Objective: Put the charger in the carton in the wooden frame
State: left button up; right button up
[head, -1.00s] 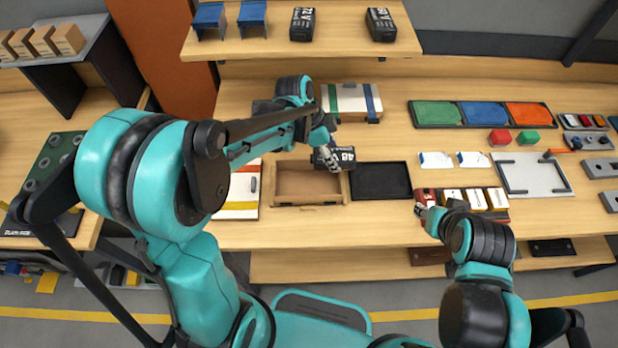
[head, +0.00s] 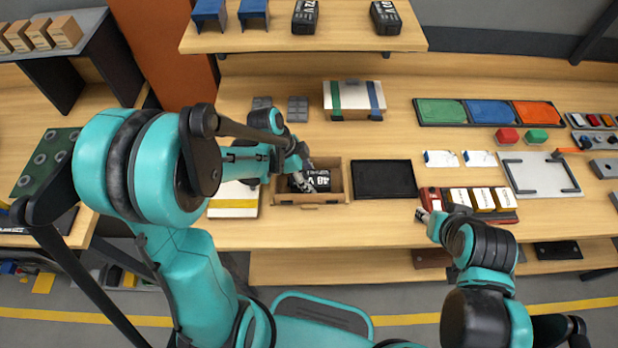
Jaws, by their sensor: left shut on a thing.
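The charger is a black block (head: 321,178) with white "48 V" lettering. It is inside the open brown carton (head: 347,182), low between its walls; whether it touches the floor I cannot tell. A separate wooden frame around the carton is hard to make out. My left gripper (head: 301,185) reaches into the carton from above and is shut on the charger, covering part of it. My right gripper (head: 424,214) is beside a red block (head: 432,198) at the table's front; its fingers are too small to read.
A black tray (head: 384,179) stands just right of the carton. A striped white board (head: 235,200) lies to its left, a white case with straps (head: 354,98) behind it. A high shelf (head: 345,38) holds two black "72 V" blocks. Bare table lies between carton and case.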

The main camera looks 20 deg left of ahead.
pick_arm(q)
jog(key=shift+f, duration=0.2)
jog(key=o, duration=1.2)
jog(key=shift+r, duration=0.1)
